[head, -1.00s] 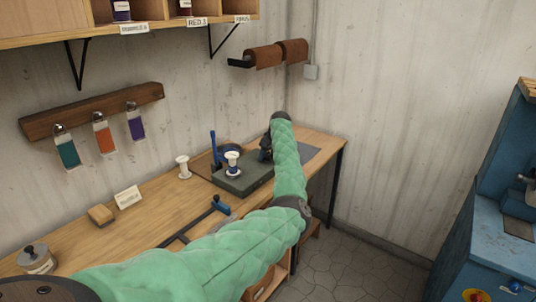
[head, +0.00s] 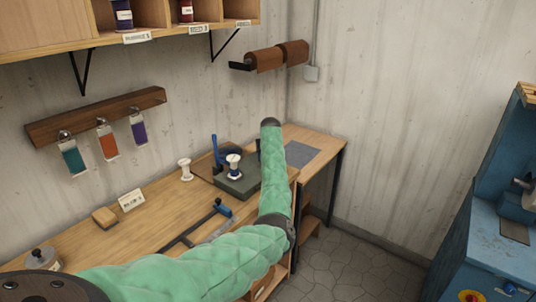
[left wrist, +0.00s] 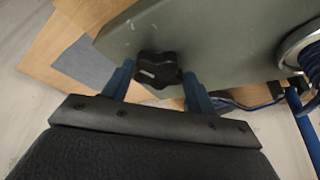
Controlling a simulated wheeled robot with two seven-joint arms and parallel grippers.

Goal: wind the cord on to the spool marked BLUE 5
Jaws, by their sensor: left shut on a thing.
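A grey-green winder block (head: 238,187) stands on the bench. A white spool with blue cord (head: 233,165) is upright on it; in the left wrist view part of a silver rim with blue cord (left wrist: 306,62) shows at the upper right. A blue upright handle (head: 214,146) stands behind the spool. My left gripper (left wrist: 160,82) is shut on a black lobed knob (left wrist: 158,66) at the block's edge. In the head view my green-sleeved arm hides most of this gripper and the knob. My right gripper is not in view.
A white spool (head: 185,169) stands left of the block. A blue-handled tool (head: 221,207), a tan block (head: 104,217), a label card (head: 131,200) and a lidded jar (head: 41,257) are on the bench. A grey mat (head: 300,153) lies on its far end. Cord packets (head: 105,144) hang on the wall.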

